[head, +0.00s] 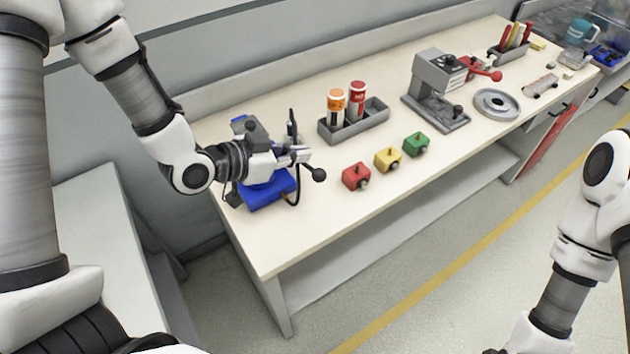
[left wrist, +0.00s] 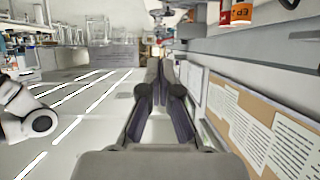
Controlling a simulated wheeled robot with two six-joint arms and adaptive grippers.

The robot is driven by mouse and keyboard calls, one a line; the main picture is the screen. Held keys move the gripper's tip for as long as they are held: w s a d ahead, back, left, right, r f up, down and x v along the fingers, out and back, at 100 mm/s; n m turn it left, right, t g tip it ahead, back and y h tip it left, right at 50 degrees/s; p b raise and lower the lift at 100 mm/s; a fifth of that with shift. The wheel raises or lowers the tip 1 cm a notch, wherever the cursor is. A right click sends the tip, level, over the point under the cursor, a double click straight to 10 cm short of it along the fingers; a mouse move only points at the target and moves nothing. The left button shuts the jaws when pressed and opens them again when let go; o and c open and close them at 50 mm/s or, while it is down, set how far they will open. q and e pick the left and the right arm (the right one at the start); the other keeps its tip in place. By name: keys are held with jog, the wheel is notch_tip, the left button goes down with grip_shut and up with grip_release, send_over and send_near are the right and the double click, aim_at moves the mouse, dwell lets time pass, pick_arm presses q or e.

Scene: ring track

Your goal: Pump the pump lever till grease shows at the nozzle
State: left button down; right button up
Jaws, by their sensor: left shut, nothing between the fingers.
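The blue grease pump (head: 268,192) stands at the left end of the bench, partly hidden by my left gripper and wrist. Its lever seems to end in a black ball knob (head: 319,174), just right of my gripper. A thin black hose (head: 297,188) curves down beside the pump. My left gripper (head: 303,154) is above the pump, close to the knob; I cannot tell whether they touch. In the left wrist view its fingers (left wrist: 160,78) are shut with nothing between them. The nozzle and any grease cannot be made out. My right gripper is outside the views.
A grey tray (head: 366,122) holds an orange cartridge (head: 336,106) and a red one (head: 357,95). Red (head: 356,176), yellow (head: 388,159) and green (head: 416,144) blocks line the front. A grey press (head: 437,82) and ring (head: 497,104) stand farther right. The bench's front left is clear.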

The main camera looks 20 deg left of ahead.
aim_at(315, 176)
pick_arm(q)
jog(key=p+x, duration=0.2)
jog(key=x, duration=0.3)
jog(key=shift+p, duration=0.4)
jog(key=f, duration=0.3)
jog(key=shift+s+a+f+p, duration=0.2)
jog(key=shift+f+p, duration=0.1)
jog(key=shift+p, duration=0.1)
jog(key=shift+a+f, duration=0.2)
jog(key=shift+a, duration=0.1)
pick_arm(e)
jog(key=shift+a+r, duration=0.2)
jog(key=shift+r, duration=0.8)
pick_arm(q)
jog(key=shift+d, duration=0.25)
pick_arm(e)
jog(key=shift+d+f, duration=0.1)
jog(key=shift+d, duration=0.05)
